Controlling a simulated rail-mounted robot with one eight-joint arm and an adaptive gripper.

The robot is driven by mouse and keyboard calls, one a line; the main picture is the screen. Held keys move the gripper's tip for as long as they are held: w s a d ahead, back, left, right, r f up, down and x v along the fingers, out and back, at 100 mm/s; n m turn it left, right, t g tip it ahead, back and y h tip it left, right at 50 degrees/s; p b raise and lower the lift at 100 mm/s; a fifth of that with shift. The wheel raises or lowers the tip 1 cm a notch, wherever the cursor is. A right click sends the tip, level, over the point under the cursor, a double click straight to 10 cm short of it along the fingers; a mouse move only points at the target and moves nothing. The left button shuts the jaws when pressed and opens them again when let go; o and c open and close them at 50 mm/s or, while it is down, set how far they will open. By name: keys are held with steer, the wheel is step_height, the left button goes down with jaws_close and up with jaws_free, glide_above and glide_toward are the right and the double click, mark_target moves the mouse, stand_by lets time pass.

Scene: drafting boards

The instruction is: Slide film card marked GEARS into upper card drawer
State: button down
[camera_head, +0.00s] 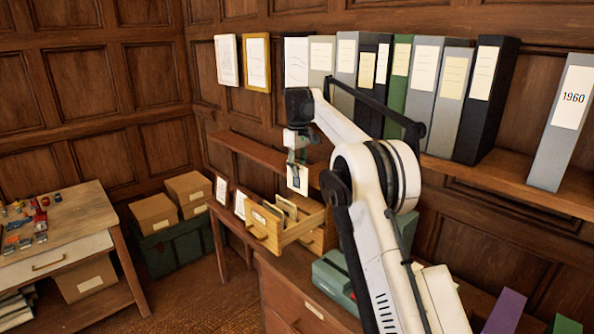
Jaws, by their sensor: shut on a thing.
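My gripper (297,158) is shut on a cream film card (297,180) with a dark part in its middle. It holds the card upright over the back part of an open wooden card drawer (280,232). The card's lettering is too small to read. The drawer is pulled out and holds several upright cream cards (285,206). A second drawer front (311,241) shows lower right, partly hidden. The held card's lower edge looks close above the drawer, but I cannot tell whether it touches the drawer or its cards.
A shelf of binders (422,85) runs along the wall behind my arm. Framed cards (239,204) stand left of the drawer. A green-grey machine (333,278) sits on the cabinet at right. A worktable (85,222) with small coloured items stands far left.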

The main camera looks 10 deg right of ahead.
steer(key=shift+s+f+b, duration=0.1)
steer(key=shift+f+b, duration=0.4)
steer(key=shift+f, duration=0.3)
step_height(320, 180, down, 8)
steer(key=b, duration=0.5)
steer(key=shift+f, duration=0.2)
steer(key=shift+f+b, duration=0.35)
steer(key=shift+f, duration=0.35)
steer(key=c, duration=1.8)
jaws_free()
step_height(320, 180, up, 12)
